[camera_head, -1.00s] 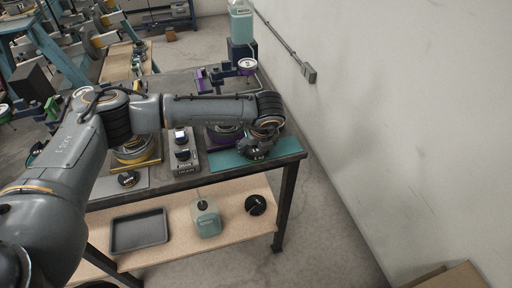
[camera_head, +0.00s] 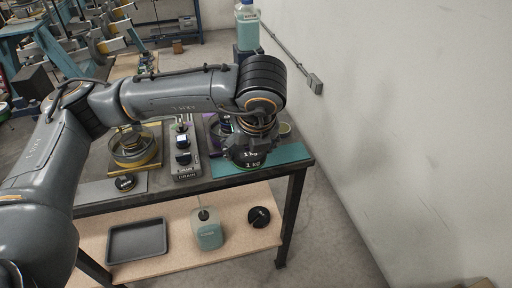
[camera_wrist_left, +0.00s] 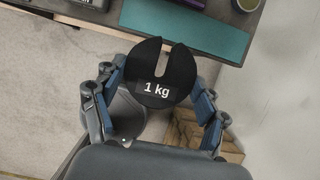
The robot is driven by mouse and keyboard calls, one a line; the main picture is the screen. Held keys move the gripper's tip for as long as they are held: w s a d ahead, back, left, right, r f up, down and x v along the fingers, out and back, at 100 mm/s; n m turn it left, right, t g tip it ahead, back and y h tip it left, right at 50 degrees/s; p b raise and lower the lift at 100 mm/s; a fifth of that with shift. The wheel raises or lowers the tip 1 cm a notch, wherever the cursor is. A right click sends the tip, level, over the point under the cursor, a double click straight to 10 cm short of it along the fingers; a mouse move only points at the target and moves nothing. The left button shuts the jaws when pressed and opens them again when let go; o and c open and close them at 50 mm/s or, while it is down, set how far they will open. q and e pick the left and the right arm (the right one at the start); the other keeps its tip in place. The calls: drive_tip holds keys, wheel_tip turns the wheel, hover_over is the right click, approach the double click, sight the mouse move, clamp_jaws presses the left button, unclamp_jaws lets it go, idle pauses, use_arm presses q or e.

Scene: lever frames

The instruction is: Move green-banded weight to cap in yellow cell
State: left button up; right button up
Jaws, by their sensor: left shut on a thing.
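My left gripper (camera_head: 246,150) is shut on a black slotted weight (camera_head: 252,163) marked 1 kg, above the teal mat at the bench's right front. In the left wrist view the weight (camera_wrist_left: 160,80) lies between the two fingers (camera_wrist_left: 158,100), label facing the camera, slot pointing away from the gripper. I cannot make out a green band on it. The yellow cell (camera_head: 149,165) stands to the left on the bench, with a round clear vessel (camera_head: 133,148) on its yellow base. Its cap is too small to tell clearly. My right gripper is not in view.
The teal mat (camera_head: 290,153) is at the bench's right end. A grey drain panel (camera_head: 186,170) stands between the yellow cell and the purple cell (camera_head: 214,136). Another black weight (camera_head: 125,182) lies before the yellow cell. The lower shelf holds a tray (camera_head: 137,238), a jug (camera_head: 208,230) and a black disc (camera_head: 258,217).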

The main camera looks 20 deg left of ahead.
sight(245, 157)
use_arm(q)
drive_tip(key=shift+s+r, duration=0.3)
drive_tip(key=shift+s, duration=0.25)
drive_tip(key=shift+s+r, duration=0.25)
drive_tip(key=shift+s, duration=0.25)
drive_tip(key=shift+s+d+r+b, duration=0.1)
drive_tip(key=shift+s+r+b, duration=0.2)
drive_tip(key=shift+s+r, duration=0.15)
wheel_tip(245, 157, up, 3)
drive_tip(key=shift+s+r+p, duration=0.1)
drive_tip(key=shift+p, duration=0.5)
